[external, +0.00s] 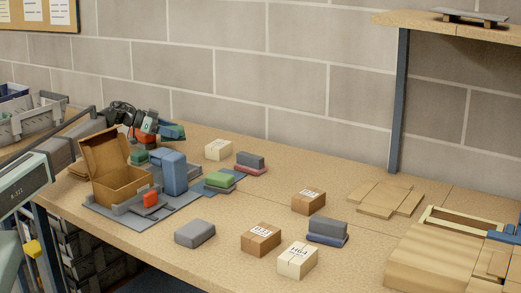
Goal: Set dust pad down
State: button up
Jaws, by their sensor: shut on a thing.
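My gripper (160,128), dark with orange-red parts, reaches in from the left, above the back left of the workbench, behind the open cardboard box. It is shut on a small blue-teal pad, which I take to be the dust pad (174,132). The pad looks held above the bench, but its exact height is hard to tell. The fingertips are small and partly hidden. The workbench (345,251) top is light speckled wood.
An open cardboard box (119,187) and a blue block (174,173) stand on a grey mat at left. Stacked pads (220,181), a lone grey pad (195,233) and several small cartons (261,239) spread over the middle. Flat cardboard (377,198) and a wooden crate (425,262) are at right.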

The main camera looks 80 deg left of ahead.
aim_at(171, 140)
jog(key=shift+f, duration=1.6)
jog(key=shift+f, duration=0.6)
jog(key=o, duration=1.2)
jog(key=shift+d+f, duration=0.1)
jog(key=shift+c, duration=0.2)
jog(key=shift+r, duration=0.4)
jog(key=v, duration=1.2)
jog(key=shift+r, duration=0.35)
